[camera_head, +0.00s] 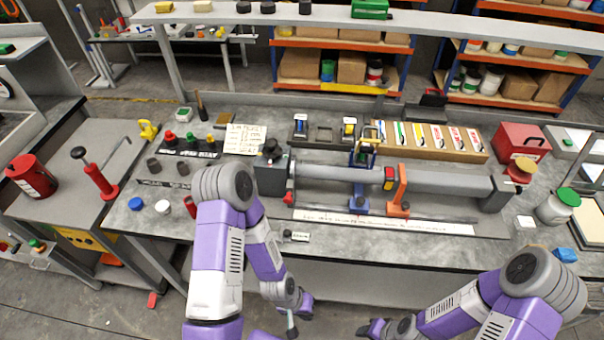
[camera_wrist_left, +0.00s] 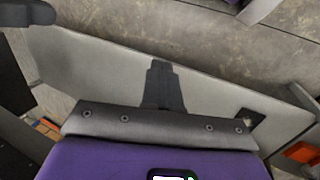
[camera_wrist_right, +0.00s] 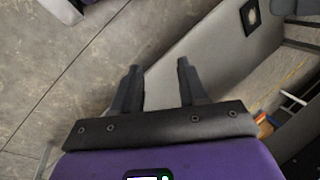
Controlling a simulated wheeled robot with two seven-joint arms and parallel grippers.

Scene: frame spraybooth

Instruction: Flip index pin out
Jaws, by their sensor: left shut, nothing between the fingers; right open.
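A long grey tube fixture (camera_head: 440,180) lies across the bench, with a dark grey head block (camera_head: 268,177) at its left end. A small red lever or knob (camera_head: 289,197) is at the front of that block; I cannot tell for sure whether it is the index pin. My right gripper (camera_wrist_right: 159,67) is open and empty, also in front of the bench.
A white ruled strip (camera_head: 380,221) and a small tag (camera_head: 296,236) lie along the bench front. A red box (camera_head: 521,142) stands at the right.

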